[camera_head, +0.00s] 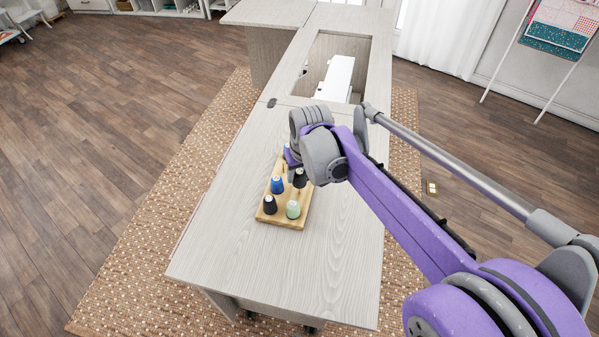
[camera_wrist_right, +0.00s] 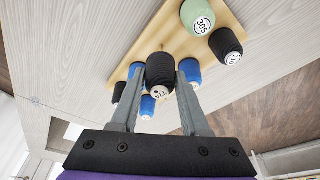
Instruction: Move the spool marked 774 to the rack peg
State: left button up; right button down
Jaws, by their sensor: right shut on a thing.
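My right gripper (camera_wrist_right: 160,90) is shut on a black spool (camera_wrist_right: 160,70), one finger on each side, over the wooden rack (camera_head: 291,217). Its round white label faces the wrist camera, but I cannot read the number surely. The rack also shows in the wrist view (camera_wrist_right: 160,32). My left gripper is not in view.
The rack bears a green spool marked 305 (camera_wrist_right: 197,17), a black spool (camera_wrist_right: 228,45) beside it and blue spools, one (camera_head: 277,184) by the gripper. The pale cabinet top (camera_head: 270,270) is clear in front. A white machine (camera_head: 336,78) sits in the opening behind.

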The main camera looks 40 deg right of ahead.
jog(key=shift+f+b, duration=0.85)
jog(key=shift+f, duration=0.65)
jog(key=shift+c, duration=1.6)
grip_release()
jog(key=d+p+v, duration=0.1)
jog(key=p+v, duration=0.1)
jog(key=v, duration=0.8)
jog(key=shift+a+r, duration=0.4)
jog(key=shift+a, duration=0.05)
jog(key=shift+s+a, duration=0.1)
jog(key=shift+s, duration=0.05)
